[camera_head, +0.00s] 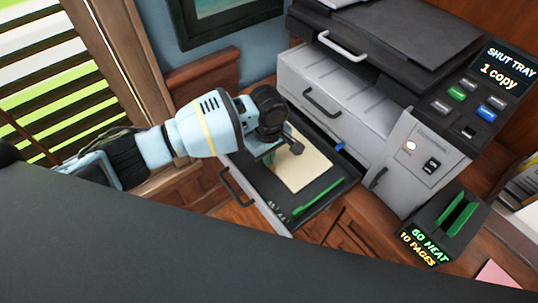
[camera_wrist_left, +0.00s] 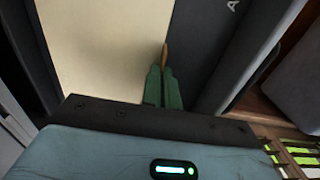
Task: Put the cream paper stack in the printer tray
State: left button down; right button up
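The cream paper stack (camera_head: 303,163) lies flat in the pulled-out dark printer tray (camera_head: 325,181). It also fills the upper left of the left wrist view (camera_wrist_left: 100,45). My left gripper (camera_head: 274,158) is over the stack's left part, low in the tray. In the left wrist view its green fingers (camera_wrist_left: 163,85) are close together at the stack's edge, with a narrow brown strip at their tips that looks like the stack's edge or a tab. The contact itself is partly hidden. My right gripper is out of view.
The grey printer (camera_head: 345,104) stands behind the tray, with its panel showing "SHUT TRAY 1 copy" (camera_head: 509,69). A green guide (camera_head: 318,196) lies along the tray's front. A black box with green slots (camera_head: 447,225) stands to the right. Window blinds (camera_head: 50,70) are at left.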

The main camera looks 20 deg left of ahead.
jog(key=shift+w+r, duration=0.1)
pick_arm(q)
jog(key=c, duration=1.7)
grip_release()
jog(key=shift+f, duration=0.1)
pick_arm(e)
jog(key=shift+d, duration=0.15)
